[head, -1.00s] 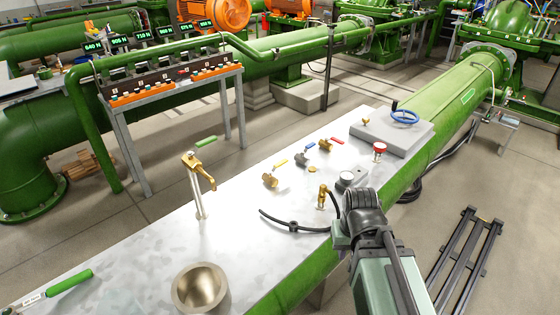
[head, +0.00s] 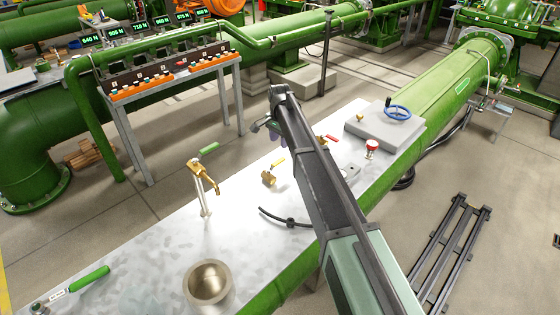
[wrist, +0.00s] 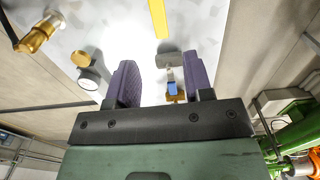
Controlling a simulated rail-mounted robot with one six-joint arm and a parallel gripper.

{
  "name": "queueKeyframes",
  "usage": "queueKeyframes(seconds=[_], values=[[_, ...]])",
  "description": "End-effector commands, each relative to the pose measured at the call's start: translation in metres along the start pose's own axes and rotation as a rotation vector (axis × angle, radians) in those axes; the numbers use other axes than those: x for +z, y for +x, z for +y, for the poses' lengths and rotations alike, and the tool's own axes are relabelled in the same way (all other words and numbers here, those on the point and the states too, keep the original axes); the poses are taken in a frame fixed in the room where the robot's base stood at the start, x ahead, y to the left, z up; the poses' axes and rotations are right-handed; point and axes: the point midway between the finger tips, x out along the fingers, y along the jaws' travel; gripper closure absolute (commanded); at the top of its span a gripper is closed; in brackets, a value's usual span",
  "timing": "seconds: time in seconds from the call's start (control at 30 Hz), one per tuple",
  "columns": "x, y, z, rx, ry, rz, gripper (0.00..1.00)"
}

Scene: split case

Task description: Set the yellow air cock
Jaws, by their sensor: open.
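The yellow air cock is a brass valve body (head: 268,179) with a yellow lever handle (head: 277,164), on the pale metal bench top in the head view. In the wrist view a flat yellow bar, seemingly its lever (wrist: 158,18), shows at the top centre, beyond the fingers. My gripper (head: 279,142) is above the bench, just past the yellow lever in the head picture. Its two purple fingers (wrist: 162,82) are open with nothing held. The blue-handled cock (wrist: 172,88) shows in the gap between them, and my arm hides it in the head view.
A red-handled cock (head: 330,138) is partly behind my arm. A red knob (head: 372,148) and a blue handwheel (head: 398,112) stand to the right. A brass tap (head: 203,180), a bowl (head: 208,282) and a black hose (head: 284,219) are at left and front. A gauge (wrist: 92,72) shows in the wrist view.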

Motion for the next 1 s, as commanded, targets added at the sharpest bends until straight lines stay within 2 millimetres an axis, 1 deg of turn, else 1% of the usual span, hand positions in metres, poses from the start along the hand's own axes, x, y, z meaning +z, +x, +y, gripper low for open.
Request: queueKeyframes(seconds=[0.03,0.2,0.3,0.4,0.67,0.9,0.97,1.0], values=[[0.000,0.022,0.000,0.000,0.000,0.000,0.53],[0.000,0.065,0.000,0.000,-0.001,0.000,0.53],[0.000,0.082,0.000,0.000,-0.001,0.000,0.53],[0.000,0.088,0.000,0.000,-0.001,0.000,0.53],[0.000,0.085,0.000,0.000,-0.001,0.000,0.53],[0.000,0.085,0.000,0.000,-0.001,0.000,0.90],[0.000,0.085,0.000,0.000,-0.001,0.000,0.99],[0.000,0.085,0.000,0.000,-0.001,0.000,1.00]])
